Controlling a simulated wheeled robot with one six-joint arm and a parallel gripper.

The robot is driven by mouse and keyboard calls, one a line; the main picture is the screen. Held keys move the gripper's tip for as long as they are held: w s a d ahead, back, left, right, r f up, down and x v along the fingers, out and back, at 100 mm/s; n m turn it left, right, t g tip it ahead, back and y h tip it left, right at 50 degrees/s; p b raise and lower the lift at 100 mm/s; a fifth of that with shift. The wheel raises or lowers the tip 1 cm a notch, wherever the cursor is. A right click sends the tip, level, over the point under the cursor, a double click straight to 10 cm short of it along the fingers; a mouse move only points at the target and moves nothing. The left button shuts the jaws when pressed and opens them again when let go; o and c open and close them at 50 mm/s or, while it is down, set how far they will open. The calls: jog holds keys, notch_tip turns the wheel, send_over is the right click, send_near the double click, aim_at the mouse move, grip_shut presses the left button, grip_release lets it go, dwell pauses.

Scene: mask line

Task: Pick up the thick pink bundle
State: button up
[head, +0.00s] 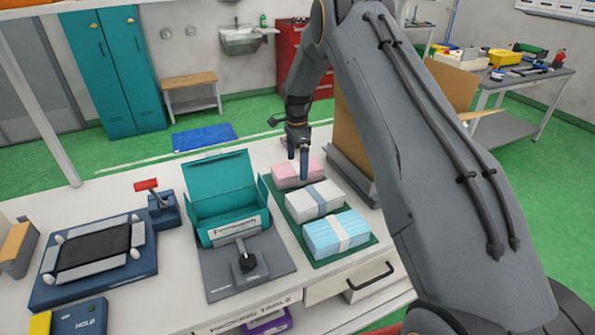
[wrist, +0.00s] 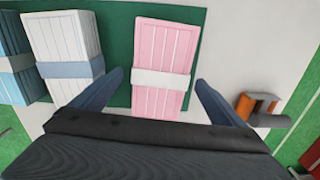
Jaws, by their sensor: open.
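The pink bundle (head: 290,177) lies at the far end of a green mat on the packing table, with a pale band around its middle. In the wrist view the pink bundle (wrist: 164,50) lies between and ahead of my fingertips, its near end partly hidden by my gripper. My gripper (head: 298,158) is open above the pink bundle in the head view, pointing down. Its two fingers show apart in the wrist view (wrist: 158,82), one on each side of the bundle, with nothing held. I cannot tell how far above the bundle the fingertips are.
A white bundle (head: 314,200) and a blue bundle (head: 336,232) lie on the same green mat (head: 372,240). A teal open box (head: 205,184) stands left of them. A brown cardboard piece (head: 350,135) stands behind at the right. A small orange and grey object (wrist: 258,105) lies right of my gripper.

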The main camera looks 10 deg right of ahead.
aim_at(297, 167)
jog(key=shift+f+p, duration=0.55)
jog(key=shift+f, duration=1)
jog(key=shift+c, duration=0.5)
jog(key=c, duration=1.1)
jog(key=shift+w+r, duration=0.1)
